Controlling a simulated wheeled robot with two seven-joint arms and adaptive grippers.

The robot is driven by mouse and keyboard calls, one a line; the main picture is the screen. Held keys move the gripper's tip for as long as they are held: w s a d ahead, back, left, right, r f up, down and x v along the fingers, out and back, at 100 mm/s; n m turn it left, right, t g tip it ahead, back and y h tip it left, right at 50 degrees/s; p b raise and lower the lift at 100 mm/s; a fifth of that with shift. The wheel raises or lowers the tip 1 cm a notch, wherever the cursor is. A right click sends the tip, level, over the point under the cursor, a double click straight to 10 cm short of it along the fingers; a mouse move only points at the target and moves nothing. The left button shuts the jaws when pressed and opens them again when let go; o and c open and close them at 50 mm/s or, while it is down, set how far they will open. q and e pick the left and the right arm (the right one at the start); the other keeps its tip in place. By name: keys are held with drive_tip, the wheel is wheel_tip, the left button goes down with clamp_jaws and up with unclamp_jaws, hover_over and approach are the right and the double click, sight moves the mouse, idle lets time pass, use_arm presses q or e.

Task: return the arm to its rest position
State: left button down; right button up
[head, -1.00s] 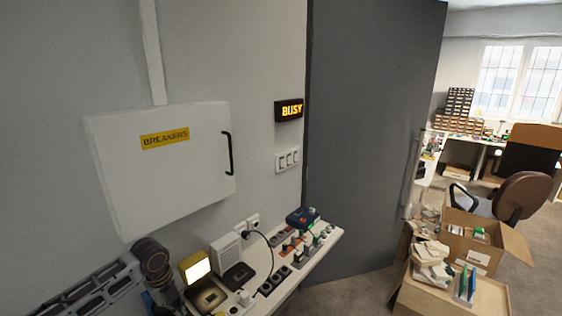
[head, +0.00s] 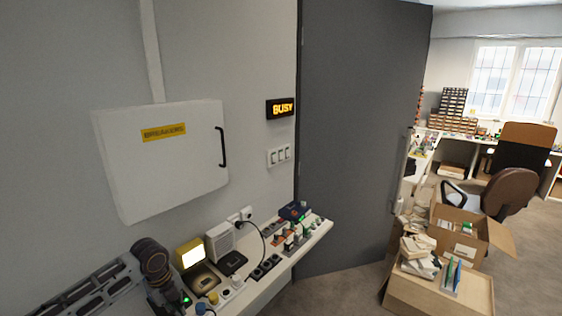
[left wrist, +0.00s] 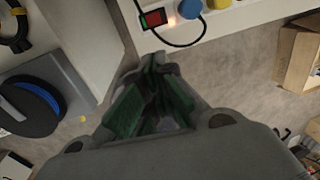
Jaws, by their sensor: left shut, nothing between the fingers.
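My left arm (head: 100,280) comes in at the lower left of the head view, below the breaker box and beside the shelf. Its gripper is not clear there. In the left wrist view my left gripper (left wrist: 157,62) points at the floor beside a white shelf edge. Its fingers meet at the tips, and nothing shows between them. The right arm and its gripper are in neither view.
A white breaker box (head: 165,185) hangs on the wall. A white shelf (head: 285,267) below carries a lit yellow lamp (head: 189,252) and several small devices. A grey door (head: 355,140) stands right. Cartons (head: 440,290) sit on the floor. A black and blue spool (left wrist: 30,108) shows at left.

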use_arm(q)
drive_tip(key=s+d+f+n+t+h, duration=0.1)
drive_tip(key=s+d+f+n, duration=0.2)
drive_tip(key=s+d+n, duration=0.4)
drive_tip(key=s+d+f+n+t+h, duration=0.15)
drive_tip(key=s+d+n, duration=0.3)
drive_tip(key=d, duration=0.45)
drive_tip(key=s+a+n+y, duration=0.3)
drive_tip(key=s+a+n, duration=0.4)
drive_tip(key=s+n, duration=0.5)
wheel_tip(320, 180, down, 34)
drive_tip(key=s+g+b, duration=0.1)
drive_tip(key=s+a+f, duration=0.2)
drive_tip(key=s+f, duration=0.8)
drive_tip(key=s, duration=0.1)
drive_tip(key=s+a+f+g+b, duration=0.1)
drive_tip(key=s+a+f, duration=0.1)
drive_tip(key=s+f, duration=0.9)
drive_tip(key=shift+s+a+f, duration=0.15)
drive_tip(key=shift+s+f, duration=0.1)
drive_tip(key=shift+s, duration=0.2)
